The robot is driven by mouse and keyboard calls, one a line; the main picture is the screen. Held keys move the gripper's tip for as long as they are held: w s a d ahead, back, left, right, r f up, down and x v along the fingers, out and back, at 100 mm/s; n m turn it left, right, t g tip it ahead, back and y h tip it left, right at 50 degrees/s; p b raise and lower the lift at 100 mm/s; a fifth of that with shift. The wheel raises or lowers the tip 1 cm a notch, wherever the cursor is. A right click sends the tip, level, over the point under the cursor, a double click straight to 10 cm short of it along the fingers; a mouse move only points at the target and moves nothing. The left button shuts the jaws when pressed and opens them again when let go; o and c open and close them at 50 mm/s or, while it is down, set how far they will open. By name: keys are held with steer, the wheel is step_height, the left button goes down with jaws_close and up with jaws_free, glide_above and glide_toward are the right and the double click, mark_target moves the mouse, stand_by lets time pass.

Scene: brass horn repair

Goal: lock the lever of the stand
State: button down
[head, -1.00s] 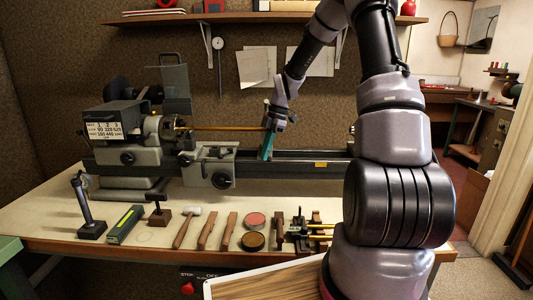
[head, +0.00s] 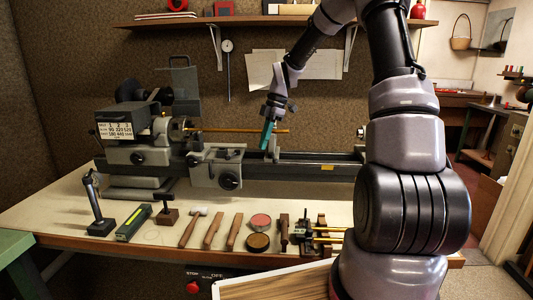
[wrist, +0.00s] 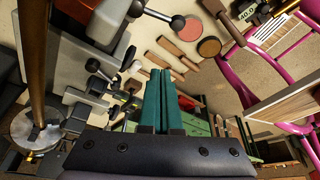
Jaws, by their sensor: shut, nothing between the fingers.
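In the wrist view a lever (wrist: 155,14) with a dark ball knob (wrist: 178,22) sticks out sideways from a grey block (wrist: 102,22), which looks like the stand. In the head view the stand is mostly hidden behind my gripper (head: 266,146). My gripper points down in front of the lathe bed. Its teal fingers (wrist: 158,74) are shut together with nothing between them. In the wrist view the fingertips are below the ball knob in the picture and appear apart from it. I cannot tell whether the lever is locked.
A brass rod (head: 230,130) runs right from the lathe chuck (head: 178,130), above the carriage (head: 215,168), near my gripper. Mallet, wooden-handled tools and round tins (head: 258,242) lie along the bench front. A black magnetic-base post (head: 97,205) stands at the front left.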

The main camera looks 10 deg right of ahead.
steer(key=v, duration=0.5)
steer(key=shift+s+d+r, duration=0.1)
steer(key=shift+d+r, duration=0.05)
steer(key=shift+r, duration=0.25)
